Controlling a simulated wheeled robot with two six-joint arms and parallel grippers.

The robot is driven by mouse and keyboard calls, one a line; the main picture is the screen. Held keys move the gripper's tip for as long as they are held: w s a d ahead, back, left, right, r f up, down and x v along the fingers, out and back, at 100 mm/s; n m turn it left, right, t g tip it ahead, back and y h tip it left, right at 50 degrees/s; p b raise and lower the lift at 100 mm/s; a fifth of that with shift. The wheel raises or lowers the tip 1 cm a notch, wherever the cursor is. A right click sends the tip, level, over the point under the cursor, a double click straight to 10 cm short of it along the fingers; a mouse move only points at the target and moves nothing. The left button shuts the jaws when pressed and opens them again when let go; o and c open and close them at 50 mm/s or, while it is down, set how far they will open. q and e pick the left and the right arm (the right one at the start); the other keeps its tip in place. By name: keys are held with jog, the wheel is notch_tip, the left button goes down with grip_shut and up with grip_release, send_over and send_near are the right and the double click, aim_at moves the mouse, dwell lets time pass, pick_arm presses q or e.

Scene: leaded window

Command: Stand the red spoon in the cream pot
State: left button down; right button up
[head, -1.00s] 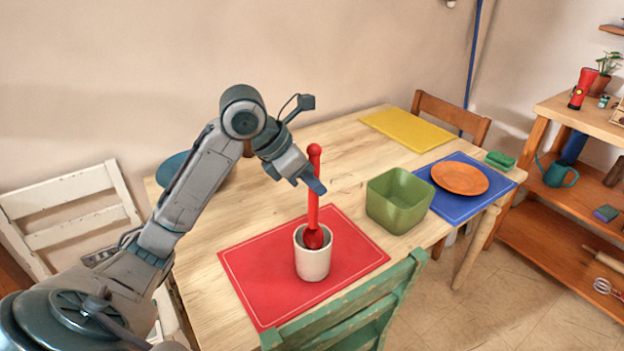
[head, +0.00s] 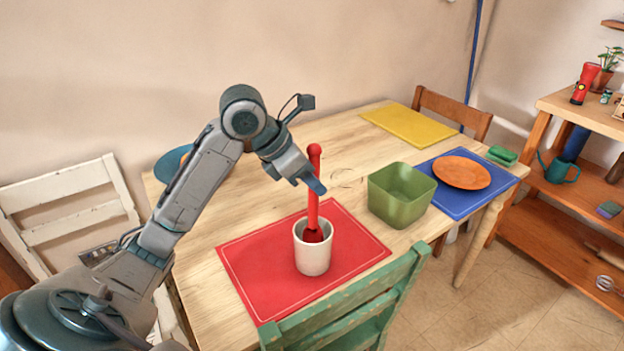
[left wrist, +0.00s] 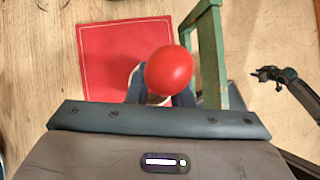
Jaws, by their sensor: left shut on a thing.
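The red spoon (head: 313,200) is upright, its bowl end down inside the mouth of the cream pot (head: 313,257). Whether its tip touches the pot's bottom is hidden by the pot wall. The pot stands on the red mat (head: 255,275). My left gripper (head: 316,184) is shut on the spoon's handle, below its round knob. In the left wrist view the spoon's red knob (left wrist: 169,71) covers most of the pot and the fingertips. My right gripper is not in the head view.
A green square bowl (head: 401,198) stands right of the pot. An orange plate (head: 461,173) lies on a blue mat (head: 455,208), and a yellow mat (head: 408,125) lies at the back. A green chair (head: 350,312) stands close at the table's front edge.

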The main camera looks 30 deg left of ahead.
pick_arm(q)
jog(key=c, duration=1.2)
grip_release()
jog(key=shift+r, duration=0.1)
jog(key=v, duration=1)
jog(key=shift+s+r+b, duration=0.15)
jog(key=shift+r+b, duration=0.1)
jog(key=shift+b, duration=0.2)
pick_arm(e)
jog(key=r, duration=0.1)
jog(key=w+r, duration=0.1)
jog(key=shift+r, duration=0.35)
pick_arm(q)
jog(key=shift+a, duration=0.1)
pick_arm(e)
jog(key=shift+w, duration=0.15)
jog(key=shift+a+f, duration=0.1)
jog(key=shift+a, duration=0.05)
